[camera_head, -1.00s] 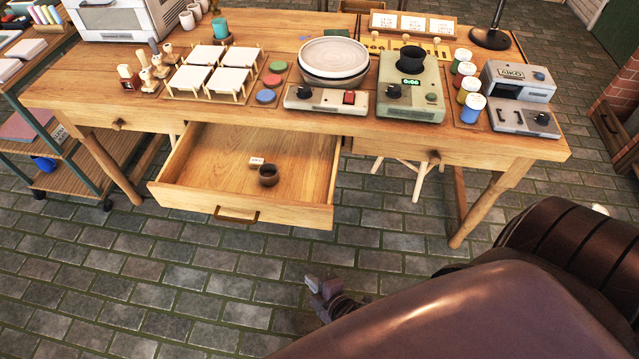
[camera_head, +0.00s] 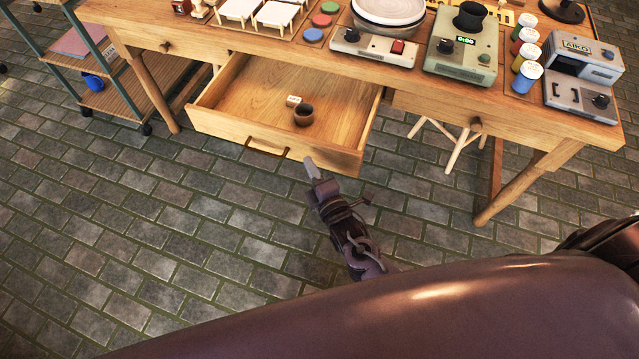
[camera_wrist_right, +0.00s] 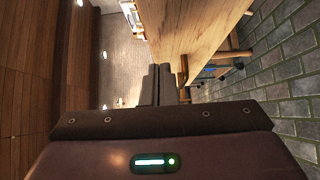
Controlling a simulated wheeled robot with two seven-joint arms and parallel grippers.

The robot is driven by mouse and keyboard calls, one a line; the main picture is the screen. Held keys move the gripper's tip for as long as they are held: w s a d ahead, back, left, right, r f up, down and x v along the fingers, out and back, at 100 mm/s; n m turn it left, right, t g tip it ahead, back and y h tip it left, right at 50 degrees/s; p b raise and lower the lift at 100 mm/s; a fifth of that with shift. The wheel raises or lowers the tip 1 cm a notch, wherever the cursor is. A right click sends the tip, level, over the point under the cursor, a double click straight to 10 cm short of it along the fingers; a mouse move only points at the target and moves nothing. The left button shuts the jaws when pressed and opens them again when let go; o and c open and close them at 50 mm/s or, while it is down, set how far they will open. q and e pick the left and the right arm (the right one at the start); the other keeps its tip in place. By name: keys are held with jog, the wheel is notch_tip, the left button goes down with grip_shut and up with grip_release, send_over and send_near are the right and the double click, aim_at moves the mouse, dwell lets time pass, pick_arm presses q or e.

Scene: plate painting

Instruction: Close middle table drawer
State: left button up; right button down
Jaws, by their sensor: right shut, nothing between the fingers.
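The middle table drawer (camera_head: 225,127) is pulled out from under the wooden table (camera_head: 430,92). My right gripper (camera_head: 312,168) is shut and empty. In the head view it shows just in front of the right half of the drawer front; I cannot tell whether it touches. In the right wrist view the shut fingers (camera_wrist_right: 158,84) point toward a wooden surface. My left gripper is not in view.
A pottery wheel (camera_head: 385,12), a green scale (camera_head: 462,45), paint jars (camera_head: 526,78) and a grey machine (camera_head: 580,80) stand on the table. A stool (camera_head: 450,150) stands under the right drawer. A shelf cart (camera_head: 110,95) stands left. The brick floor in front is clear.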

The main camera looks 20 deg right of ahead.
aim_at(310, 146)
jog(key=shift+w+d, duration=1.05)
jog(key=shift+w, duration=0.1)
jog(key=shift+w, duration=0.1)
